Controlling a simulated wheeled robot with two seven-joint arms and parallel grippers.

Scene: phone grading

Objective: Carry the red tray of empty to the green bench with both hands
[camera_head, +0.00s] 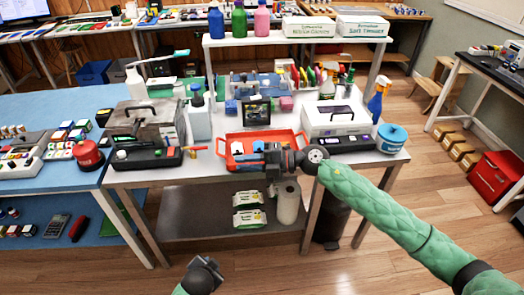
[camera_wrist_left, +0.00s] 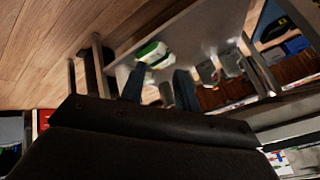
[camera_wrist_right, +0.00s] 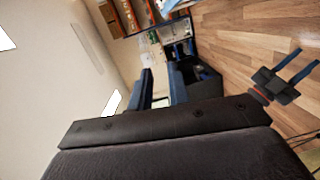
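The red tray (camera_head: 230,136) lies on the grey-topped bench (camera_head: 211,176) in the middle of the head view, with several small items in it. My right gripper (camera_head: 242,158) points left across the tray's front side and hides part of it. Whether it touches the tray I cannot tell. Its fingers (camera_wrist_right: 162,86) stand apart with nothing between them in the right wrist view. My left gripper (camera_head: 203,270) is low in front of the bench, away from the tray. Its fingers (camera_wrist_left: 159,88) are apart and empty. I cannot make out a green bench.
A black tray (camera_head: 147,158) and a grey case (camera_head: 146,120) stand left of the red tray. A white case (camera_head: 336,118), a blue tub (camera_head: 391,137) and a spray bottle (camera_head: 378,98) stand right. A blue-topped bench (camera_head: 60,108) adjoins at left. The wooden floor at right is partly clear.

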